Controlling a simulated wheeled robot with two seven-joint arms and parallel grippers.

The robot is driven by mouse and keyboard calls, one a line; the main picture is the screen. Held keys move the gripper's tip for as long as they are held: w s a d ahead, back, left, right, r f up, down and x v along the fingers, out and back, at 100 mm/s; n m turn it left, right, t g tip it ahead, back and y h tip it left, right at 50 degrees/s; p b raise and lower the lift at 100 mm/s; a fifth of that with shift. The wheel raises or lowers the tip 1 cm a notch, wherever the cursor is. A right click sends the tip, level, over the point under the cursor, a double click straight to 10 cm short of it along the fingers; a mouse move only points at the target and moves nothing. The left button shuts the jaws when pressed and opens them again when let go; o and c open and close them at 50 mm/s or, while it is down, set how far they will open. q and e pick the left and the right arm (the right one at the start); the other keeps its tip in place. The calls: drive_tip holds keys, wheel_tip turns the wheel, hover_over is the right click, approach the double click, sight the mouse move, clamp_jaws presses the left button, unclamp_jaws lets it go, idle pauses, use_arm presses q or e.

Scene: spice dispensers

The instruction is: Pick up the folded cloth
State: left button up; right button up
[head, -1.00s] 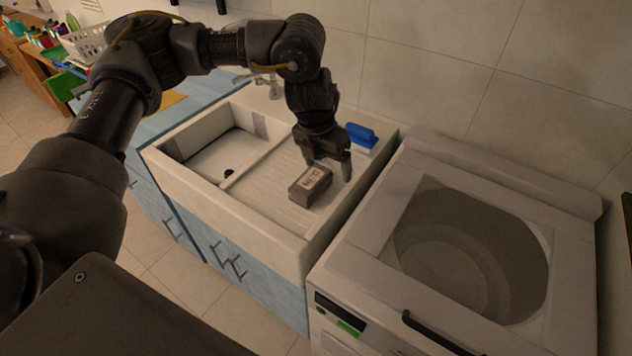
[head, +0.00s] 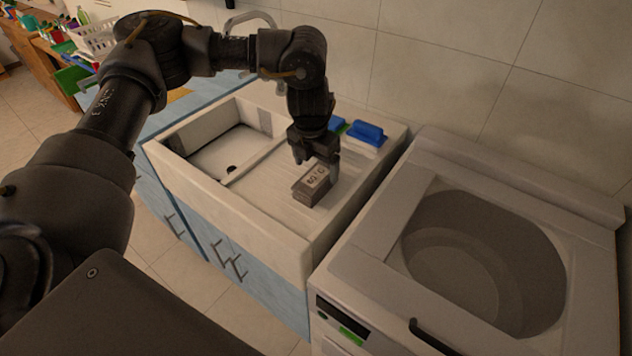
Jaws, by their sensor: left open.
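A small brown block (head: 312,186) with a pale, marked top lies on the sink's ribbed drainboard. I cannot tell whether it is the folded cloth; no other thing is clearly a folded cloth. My left gripper (head: 317,163) points down over the block's far end, fingers apart, one on each side as seen from here. I cannot tell whether they touch it. My right gripper is not in view.
The sink basin (head: 215,150) is left of the drainboard. A blue brush-like item (head: 368,133) sits on the back rim, with a blue and green item (head: 338,125) partly behind my gripper. A washing machine (head: 375,255) stands to the right.

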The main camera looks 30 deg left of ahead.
sight(316, 176)
use_arm(q)
drive_tip(key=shift+f, duration=0.3)
drive_tip(key=f, duration=0.2)
drive_tip(key=f+p, duration=0.1)
drive_tip(key=shift+w+a+f+p, duration=0.15)
drive_tip(key=shift+w+f+p, duration=0.05)
drive_tip(key=shift+f+p, duration=0.15)
drive_tip(key=shift+f, duration=0.45)
drive_tip(key=c, duration=1.2)
drive_tip(key=shift+r, duration=0.1)
